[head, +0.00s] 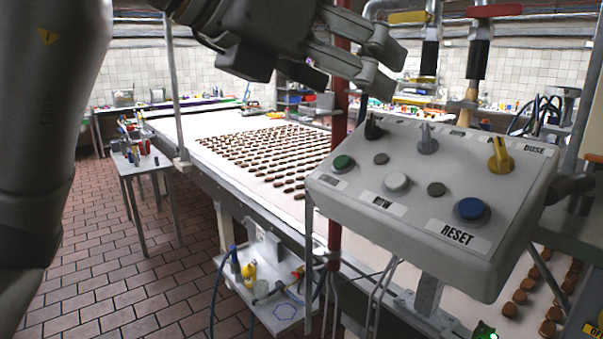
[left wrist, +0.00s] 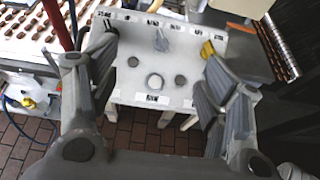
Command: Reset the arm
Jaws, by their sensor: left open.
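A pale control box (head: 400,205) stands at the right in the head view. Its sloped face has a blue button (head: 470,209) above a RESET label, a white button (head: 397,183), a green button (head: 343,163) and several knobs, one of them yellow (head: 500,155). The blue and green buttons are not visible there. My right gripper is not seen.
A long conveyor (head: 235,128) carries rows of brown biscuits behind the box. A small side table (head: 140,163) stands at left. The tiled floor (head: 130,270) has free room.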

